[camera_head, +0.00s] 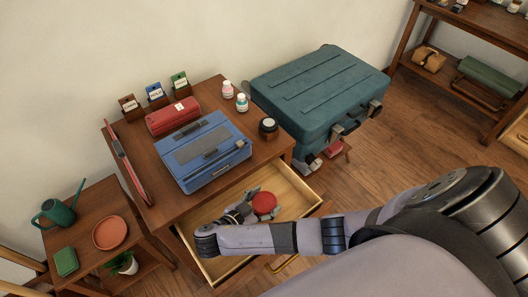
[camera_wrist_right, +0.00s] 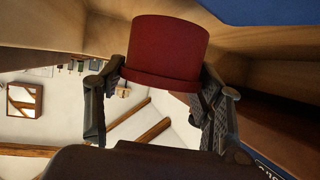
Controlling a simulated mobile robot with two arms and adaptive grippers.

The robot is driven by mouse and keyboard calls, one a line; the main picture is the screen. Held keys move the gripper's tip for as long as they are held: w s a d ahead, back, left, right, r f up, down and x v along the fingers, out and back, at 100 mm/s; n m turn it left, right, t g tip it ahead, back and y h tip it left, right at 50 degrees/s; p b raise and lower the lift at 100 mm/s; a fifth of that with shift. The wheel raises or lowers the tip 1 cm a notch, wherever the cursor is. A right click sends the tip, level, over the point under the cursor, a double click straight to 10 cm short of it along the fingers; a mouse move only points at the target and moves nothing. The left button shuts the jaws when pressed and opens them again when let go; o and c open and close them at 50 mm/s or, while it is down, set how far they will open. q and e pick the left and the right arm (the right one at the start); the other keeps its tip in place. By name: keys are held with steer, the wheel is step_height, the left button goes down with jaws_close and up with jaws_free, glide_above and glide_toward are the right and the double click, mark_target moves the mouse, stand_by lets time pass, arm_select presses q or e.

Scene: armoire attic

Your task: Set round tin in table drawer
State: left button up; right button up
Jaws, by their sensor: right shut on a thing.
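The round tin (camera_head: 264,203) is red. My right gripper (camera_head: 250,205) is shut on it, inside the open table drawer (camera_head: 295,188) or just above its floor; I cannot tell whether the tin touches the bottom. In the right wrist view the tin (camera_wrist_right: 166,50) sits between the two dark fingers of my right gripper (camera_wrist_right: 160,88), with wooden drawer walls close around it. The drawer is pulled out from the wooden table (camera_head: 262,152), and my right arm covers part of its front. My left gripper does not show in either view.
A blue case (camera_head: 205,150), a red box (camera_head: 172,117), small bottles (camera_head: 242,102) and a dark-lidded jar (camera_head: 268,127) stand on the table. A teal suitcase (camera_head: 318,90) stands to its right. A low side table (camera_head: 85,212) holds a watering can (camera_head: 62,208).

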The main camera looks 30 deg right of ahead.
mark_target(257, 212)
step_height(257, 212, down, 3)
steer(key=shift+f, duration=0.1)
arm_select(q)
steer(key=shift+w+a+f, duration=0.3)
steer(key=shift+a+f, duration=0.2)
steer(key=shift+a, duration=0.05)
arm_select(e)
steer(key=o, duration=1.2)
steer(key=shift+c, duration=0.2)
steer(key=p+v, duration=0.1)
steer(key=v, duration=0.6)
steer(key=shift+a+r, duration=0.25)
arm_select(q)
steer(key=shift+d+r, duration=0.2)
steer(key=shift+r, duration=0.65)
